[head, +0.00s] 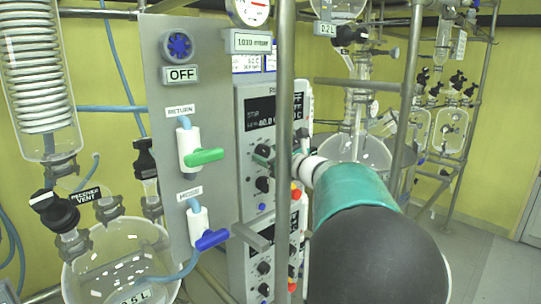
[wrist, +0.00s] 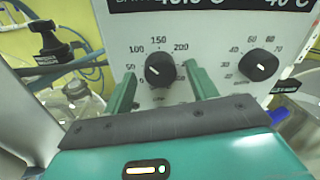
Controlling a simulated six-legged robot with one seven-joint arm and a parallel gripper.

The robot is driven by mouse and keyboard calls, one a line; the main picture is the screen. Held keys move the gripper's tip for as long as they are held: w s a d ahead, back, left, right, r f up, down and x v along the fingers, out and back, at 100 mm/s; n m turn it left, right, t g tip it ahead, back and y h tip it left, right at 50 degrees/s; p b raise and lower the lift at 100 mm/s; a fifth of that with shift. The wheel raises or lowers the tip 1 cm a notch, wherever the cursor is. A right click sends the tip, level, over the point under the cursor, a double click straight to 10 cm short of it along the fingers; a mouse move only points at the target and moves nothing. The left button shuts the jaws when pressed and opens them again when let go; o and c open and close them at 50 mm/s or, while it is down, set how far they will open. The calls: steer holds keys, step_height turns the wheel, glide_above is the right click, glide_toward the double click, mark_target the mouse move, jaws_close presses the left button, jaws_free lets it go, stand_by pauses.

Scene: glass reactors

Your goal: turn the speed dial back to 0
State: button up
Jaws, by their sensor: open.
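My gripper (wrist: 161,72) is open, with one green finger on each side of the dial and no visible contact. In the head view my gripper (head: 279,156) is at the control panel (head: 243,130), and the arm and a metal post hide part of that area.
A second dial (wrist: 258,66) with a temperature scale sits to the right. A vertical metal post (head: 286,70) stands close before the panel. Green (head: 203,157) and blue (head: 212,239) valve handles and a glass vessel (head: 120,260) are at the left.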

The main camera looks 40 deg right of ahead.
steer(key=c, duration=1)
steer(key=shift+n, duration=0.3)
steer(key=n, duration=0.3)
steer(key=shift+n, duration=0.3)
steer(key=n, duration=0.4)
steer(key=shift+n, duration=0.3)
steer(key=n, duration=0.4)
steer(key=shift+f+n+t+y, duration=0.1)
steer(key=shift+n+t+y, duration=0.2)
steer(key=shift+n+y, duration=0.1)
steer(key=n, duration=0.4)
steer(key=shift+f+n, duration=0.1)
steer(key=shift+n, duration=0.3)
